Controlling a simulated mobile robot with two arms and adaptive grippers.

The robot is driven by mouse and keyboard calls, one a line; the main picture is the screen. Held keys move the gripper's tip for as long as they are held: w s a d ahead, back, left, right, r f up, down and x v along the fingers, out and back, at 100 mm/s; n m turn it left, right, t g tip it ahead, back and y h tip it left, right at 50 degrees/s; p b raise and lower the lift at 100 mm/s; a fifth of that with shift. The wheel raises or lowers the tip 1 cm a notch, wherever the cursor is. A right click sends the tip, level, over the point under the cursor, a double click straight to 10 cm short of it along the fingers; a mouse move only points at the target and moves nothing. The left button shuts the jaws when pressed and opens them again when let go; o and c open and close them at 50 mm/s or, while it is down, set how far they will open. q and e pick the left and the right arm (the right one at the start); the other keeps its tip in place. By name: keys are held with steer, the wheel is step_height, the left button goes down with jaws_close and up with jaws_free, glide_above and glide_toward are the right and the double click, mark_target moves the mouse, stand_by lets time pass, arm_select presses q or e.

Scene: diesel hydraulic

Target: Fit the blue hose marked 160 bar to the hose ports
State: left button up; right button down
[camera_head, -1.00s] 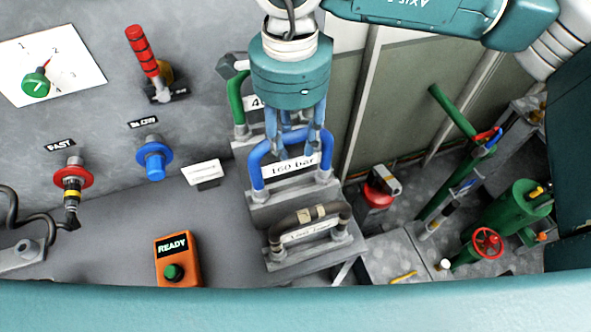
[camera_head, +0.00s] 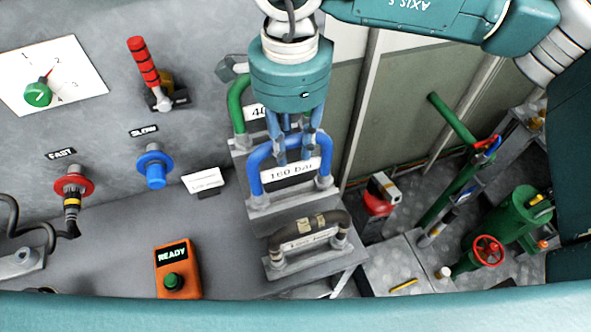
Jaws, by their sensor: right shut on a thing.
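The blue hose (camera_head: 256,170) is an upside-down U with a white label reading 160 bar. It stands in the middle row of a stepped grey rack, with its ends at their holders. My right gripper (camera_head: 294,150) comes down from above and is shut on the top of the blue hose, its fingers hiding part of the bend. On the grey panel at left are a blue-ringed port (camera_head: 155,168) under a SLOW label and a red-ringed port (camera_head: 73,186) under a FAST label. A dark connector sits on the red-ringed one. My left gripper is not in view.
A green hose (camera_head: 237,105) stands behind the blue one and a dark hose (camera_head: 308,228) in front. A small white card (camera_head: 203,180) stands between the ports and the rack. An orange READY box (camera_head: 177,270) is in front. A red-handled lever (camera_head: 143,62) rises at the back.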

steer(key=shift+r, duration=0.7)
steer(key=shift+r+p, duration=0.35)
steer(key=shift+p, duration=0.05)
steer(key=shift+r+p, duration=0.35)
steer(key=shift+r, duration=0.9)
steer(key=shift+r+p, duration=0.55)
steer(key=shift+r, duration=0.45)
